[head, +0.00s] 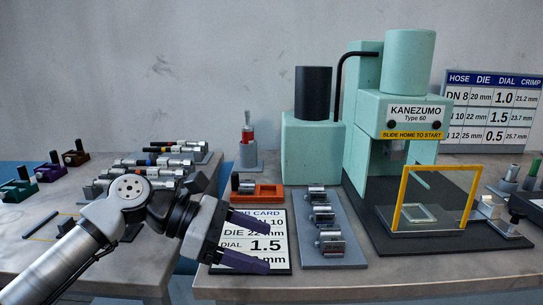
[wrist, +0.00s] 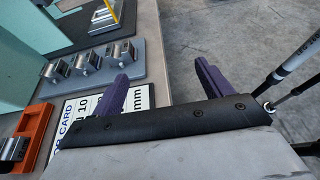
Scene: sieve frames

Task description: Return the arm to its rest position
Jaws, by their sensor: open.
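My gripper (head: 255,243) is open and empty, with two purple fingers apart. In the head view it hangs over the front edge of the right table, in front of the job card (head: 270,222), and hides part of the card. My arm reaches in from the lower left across the gap between the tables. In the wrist view the fingers of my gripper (wrist: 165,88) show nothing between them but the card's edge, the table edge and floor.
A grey tray (head: 334,256) with several metal fittings and an orange holder (head: 270,192) stand close by. The green Kanezumo press (head: 400,150) with a yellow-framed guard (head: 402,200) is to the right. Hoses (head: 165,162) lie on the left table. The floor (wrist: 235,40) right of the fingers is clear.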

